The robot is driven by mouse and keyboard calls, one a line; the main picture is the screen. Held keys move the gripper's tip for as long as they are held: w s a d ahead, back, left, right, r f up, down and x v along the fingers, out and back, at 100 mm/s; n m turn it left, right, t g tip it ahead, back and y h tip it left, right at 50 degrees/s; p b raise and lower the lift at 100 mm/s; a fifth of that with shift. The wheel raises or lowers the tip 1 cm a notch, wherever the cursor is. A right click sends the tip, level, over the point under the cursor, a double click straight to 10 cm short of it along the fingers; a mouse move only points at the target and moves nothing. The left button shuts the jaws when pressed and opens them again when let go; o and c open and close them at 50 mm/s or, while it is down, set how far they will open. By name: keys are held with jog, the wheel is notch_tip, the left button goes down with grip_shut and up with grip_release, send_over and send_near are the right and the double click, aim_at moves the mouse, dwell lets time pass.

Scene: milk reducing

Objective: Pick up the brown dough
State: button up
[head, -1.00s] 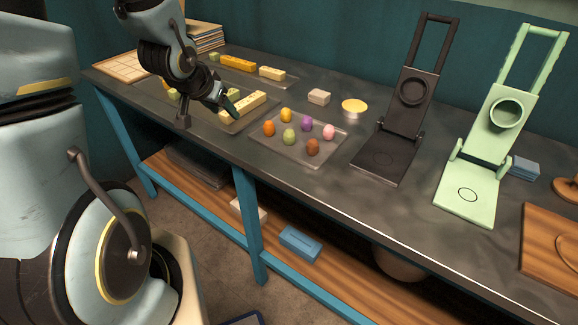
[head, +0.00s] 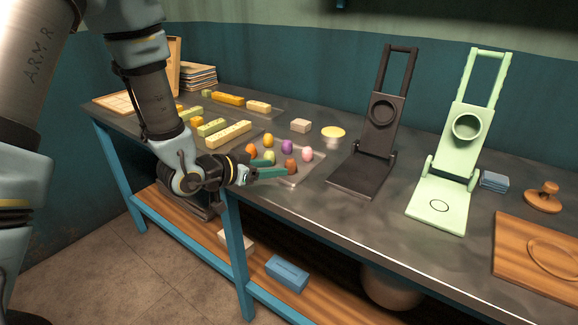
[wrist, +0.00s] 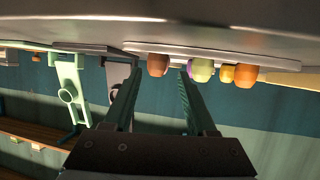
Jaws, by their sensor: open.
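The brown dough (head: 291,166) is a small rounded lump at the near right part of the tray (head: 312,172). My gripper (head: 283,171) is open and empty, held low at the table's front edge, with its green fingers pointing right at the brown dough. The wrist view is upside down. There the brown dough (wrist: 158,65) shows between and beyond the two fingertips (wrist: 160,82). I cannot tell whether the fingertips reach around it.
Green (head: 269,157), orange (head: 251,149), yellow (head: 268,141), purple (head: 287,146) and pink (head: 307,155) dough lumps share the tray. A black press (head: 365,170) and a green press (head: 436,206) stand to the right.

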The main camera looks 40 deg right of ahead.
aim_at(290, 168)
jog(key=shift+p+x, duration=1.1)
jog(key=shift+x, duration=1.6)
jog(key=shift+s, duration=0.2)
jog(key=shift+c, duration=0.4)
grip_shut()
